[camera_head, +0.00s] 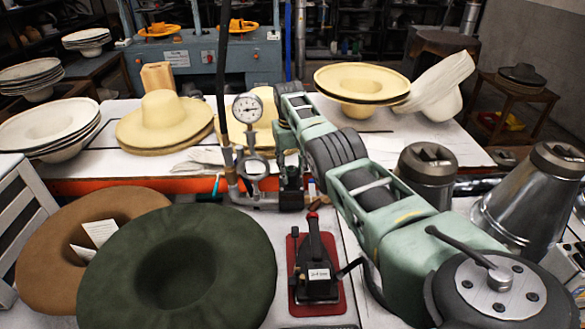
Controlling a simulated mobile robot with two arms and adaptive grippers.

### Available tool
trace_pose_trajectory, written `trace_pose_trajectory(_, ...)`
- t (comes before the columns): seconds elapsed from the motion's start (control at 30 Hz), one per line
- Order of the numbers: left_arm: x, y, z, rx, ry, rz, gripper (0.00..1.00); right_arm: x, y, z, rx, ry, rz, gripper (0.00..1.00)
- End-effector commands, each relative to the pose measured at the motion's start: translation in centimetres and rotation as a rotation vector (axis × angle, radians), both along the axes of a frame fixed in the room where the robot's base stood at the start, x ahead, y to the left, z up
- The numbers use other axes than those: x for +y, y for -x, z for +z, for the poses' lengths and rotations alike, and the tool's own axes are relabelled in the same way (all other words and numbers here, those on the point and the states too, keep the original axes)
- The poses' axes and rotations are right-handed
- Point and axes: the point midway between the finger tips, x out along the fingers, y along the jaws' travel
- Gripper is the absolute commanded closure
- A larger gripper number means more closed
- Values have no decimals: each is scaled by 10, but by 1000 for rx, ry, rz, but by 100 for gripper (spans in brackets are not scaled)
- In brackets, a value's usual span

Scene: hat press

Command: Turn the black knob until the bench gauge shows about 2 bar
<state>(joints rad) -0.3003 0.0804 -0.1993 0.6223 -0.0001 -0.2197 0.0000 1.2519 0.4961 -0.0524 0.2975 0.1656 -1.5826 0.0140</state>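The bench gauge (248,108) is a round white dial on an upright pipe, left of my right wrist. Its marks are too small to read. Pipework (234,172) runs below it to the right, towards my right gripper. My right arm comes in from the lower right, and its dark gripper (291,186) is at the right end of the pipework, below the wrist. I cannot tell its fingers from the dark fitting there. The black knob does not show clearly; it is probably hidden at the gripper. My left gripper is not in view.
A green felt hat (177,268) and a brown hat (60,235) lie in front at left. A black tool on a red base (333,296) stands at front centre. Pale hats (162,120) stand on the white bench behind. Another pale hat stack (362,82) stands beyond my arm.

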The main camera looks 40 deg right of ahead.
Motion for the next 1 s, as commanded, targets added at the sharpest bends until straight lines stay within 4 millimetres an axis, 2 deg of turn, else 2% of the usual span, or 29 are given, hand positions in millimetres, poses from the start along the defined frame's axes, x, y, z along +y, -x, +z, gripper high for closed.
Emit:
trace_pose_trajectory(0.03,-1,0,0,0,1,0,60,-2,1,0,3,3,-2,75)
trace_pose_trajectory(0.23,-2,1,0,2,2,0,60,-2,1,0,3,4,-2,91)
trace_pose_trajectory(1.0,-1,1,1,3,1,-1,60,-4,2,0,6,6,33,91)
